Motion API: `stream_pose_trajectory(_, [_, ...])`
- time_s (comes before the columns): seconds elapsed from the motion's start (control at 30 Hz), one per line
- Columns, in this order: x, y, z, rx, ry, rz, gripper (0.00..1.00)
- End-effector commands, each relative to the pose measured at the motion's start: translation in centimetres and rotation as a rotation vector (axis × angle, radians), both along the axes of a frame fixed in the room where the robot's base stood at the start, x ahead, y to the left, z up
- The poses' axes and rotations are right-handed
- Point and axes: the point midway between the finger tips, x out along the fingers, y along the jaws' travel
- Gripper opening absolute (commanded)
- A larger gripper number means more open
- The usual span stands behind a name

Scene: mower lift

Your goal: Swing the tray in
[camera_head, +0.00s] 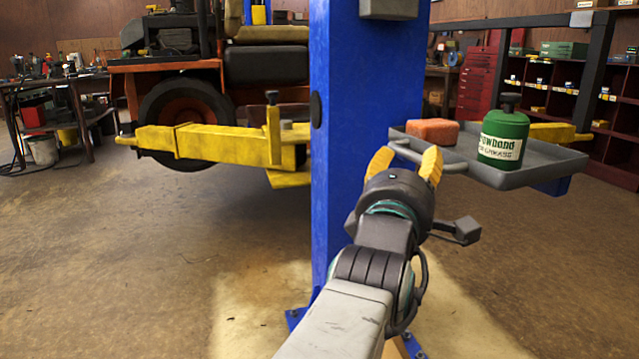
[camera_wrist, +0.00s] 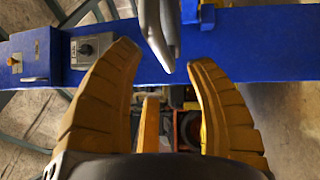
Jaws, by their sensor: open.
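The grey tray (camera_head: 545,172) juts out to the right of the blue post (camera_head: 350,130). An orange block (camera_head: 433,131) and a green can (camera_head: 503,137) with a dark top stand on it. A light grey bar handle (camera_head: 452,168) runs along its near left edge. My gripper (camera_head: 406,163) is open, its yellow fingers pointing up at the handle. In the wrist view, the grey handle (camera_wrist: 157,35) shows ahead, between or just beyond the fingertips of my gripper (camera_wrist: 163,60). I cannot tell whether they touch it.
Yellow lift arms (camera_head: 215,143) extend left of the post, beside an orange mower (camera_head: 170,75). A cluttered bench (camera_head: 50,85) stands at the far left. Red shelving (camera_head: 560,85) stands behind the tray. In the wrist view, a control box (camera_wrist: 92,50) is on the blue post.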

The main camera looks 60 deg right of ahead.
Motion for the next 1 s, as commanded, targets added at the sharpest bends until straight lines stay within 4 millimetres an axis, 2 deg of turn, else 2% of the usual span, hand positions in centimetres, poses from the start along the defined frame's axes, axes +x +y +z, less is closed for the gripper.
stream_pose_trajectory(0.2, [-0.7,3.2,-0.4,-0.002,0.0,0.0,0.5])
stream_pose_trajectory(0.4, [-1.2,5.0,-0.7,-0.001,0.0,0.0,0.5])
stream_pose_trajectory(0.63, [-1.4,6.0,-0.9,0.001,0.0,0.0,0.5])
stream_pose_trajectory(1.0, [-1.5,6.1,-0.9,0.001,0.0,0.0,0.52])
